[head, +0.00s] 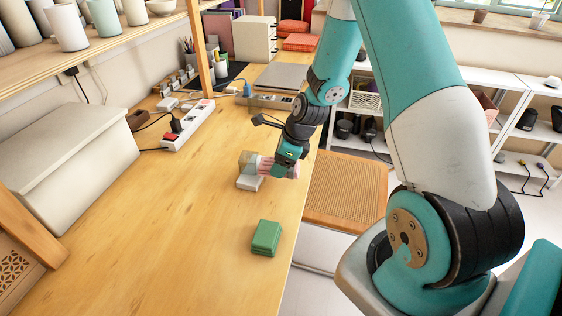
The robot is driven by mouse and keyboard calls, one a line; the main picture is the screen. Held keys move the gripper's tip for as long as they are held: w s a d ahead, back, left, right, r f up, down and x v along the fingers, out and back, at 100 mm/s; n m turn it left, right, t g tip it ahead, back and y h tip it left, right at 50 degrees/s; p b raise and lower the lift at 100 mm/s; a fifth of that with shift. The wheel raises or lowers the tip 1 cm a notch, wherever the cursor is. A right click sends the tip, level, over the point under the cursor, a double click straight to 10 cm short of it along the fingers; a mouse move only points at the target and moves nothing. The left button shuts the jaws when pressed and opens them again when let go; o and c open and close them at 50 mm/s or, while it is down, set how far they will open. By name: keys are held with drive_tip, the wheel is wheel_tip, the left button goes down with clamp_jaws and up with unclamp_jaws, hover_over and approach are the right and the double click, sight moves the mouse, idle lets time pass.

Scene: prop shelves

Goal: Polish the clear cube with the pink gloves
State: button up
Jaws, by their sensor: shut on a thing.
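My gripper (287,160) is shut on the pink gloves (265,165) above the wooden table, near its right edge. The gloves reach left and meet a see-through, yellowish cube (247,160), which I take to be the clear cube. The cube sits over a pale grey block (250,183). The gloves seem to touch the cube's right side, but the gripper and gloves partly cover the contact. The fingertips are small and partly hidden behind the gripper body.
A green block (265,238) lies nearer on the table (170,250). A white power strip (188,125) and a large beige box (70,165) stand at the left. A laptop-like grey slab (280,76) lies farther back. A woven-seat stool (345,187) stands off the right edge.

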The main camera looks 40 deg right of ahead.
drive_tip(key=shift+w+a+p, duration=0.35)
drive_tip(key=shift+w+a, duration=0.05)
idle(1.1)
drive_tip(key=shift+w+d, duration=0.1)
drive_tip(key=shift+w+d, duration=0.35)
drive_tip(key=shift+s+a, duration=0.15)
drive_tip(key=shift+s+a+p, duration=0.4)
drive_tip(key=shift+s+a, duration=0.3)
drive_tip(key=shift+a, duration=0.05)
drive_tip(key=shift+d, duration=0.1)
drive_tip(key=shift+w+d, duration=0.75)
drive_tip(key=shift+w, duration=0.15)
drive_tip(key=shift+s+a+p, duration=0.1)
drive_tip(key=shift+p, duration=0.2)
